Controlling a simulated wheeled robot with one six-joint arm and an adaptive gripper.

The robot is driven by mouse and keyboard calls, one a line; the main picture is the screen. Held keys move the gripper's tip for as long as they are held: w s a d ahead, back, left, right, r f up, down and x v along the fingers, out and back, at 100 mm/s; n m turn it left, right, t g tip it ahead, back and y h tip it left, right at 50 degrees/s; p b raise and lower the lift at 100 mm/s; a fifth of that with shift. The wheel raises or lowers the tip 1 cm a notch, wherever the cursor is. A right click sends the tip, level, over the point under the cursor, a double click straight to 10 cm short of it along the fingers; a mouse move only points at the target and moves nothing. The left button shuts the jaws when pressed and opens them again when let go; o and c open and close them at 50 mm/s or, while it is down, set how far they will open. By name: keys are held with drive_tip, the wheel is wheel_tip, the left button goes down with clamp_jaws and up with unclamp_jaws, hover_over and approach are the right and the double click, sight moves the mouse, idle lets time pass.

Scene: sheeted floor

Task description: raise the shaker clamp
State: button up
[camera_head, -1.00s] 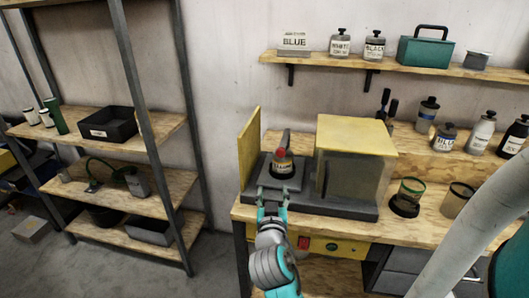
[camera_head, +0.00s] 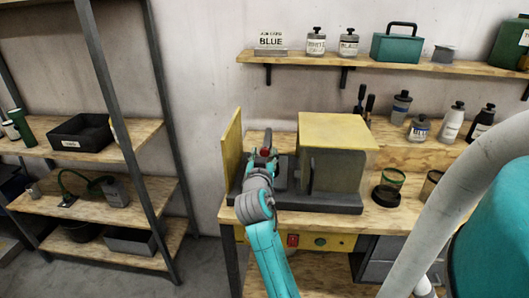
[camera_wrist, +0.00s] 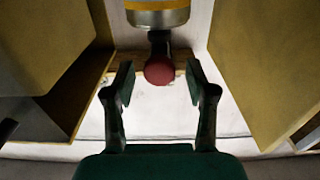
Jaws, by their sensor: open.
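The shaker (camera_head: 325,200) stands on the wooden bench with a dark grey base. Its clamp is a dark lever with a red knob (camera_head: 266,151). In the wrist view the red knob (camera_wrist: 159,71) lies between the tips of my two fingers, with a gap on each side. My gripper (camera_wrist: 160,80) is open around the knob. In the head view my gripper (camera_head: 262,162) is over the shaker's left part and hides much of the clamp. A metal can with an orange band (camera_wrist: 158,14) shows behind the knob in the wrist view; my arm hides it in the head view.
A yellow upright panel (camera_head: 232,147) stands left of my gripper, and a yellow-topped housing (camera_head: 337,130) stands close on the right. Cups (camera_head: 388,187) and bottles (camera_head: 452,121) are farther right. A metal rack (camera_head: 108,100) stands at the left.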

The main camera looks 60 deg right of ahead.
drive_tip(key=shift+x, duration=0.8)
drive_tip(key=shift+c, duration=0.2)
clamp_jaws()
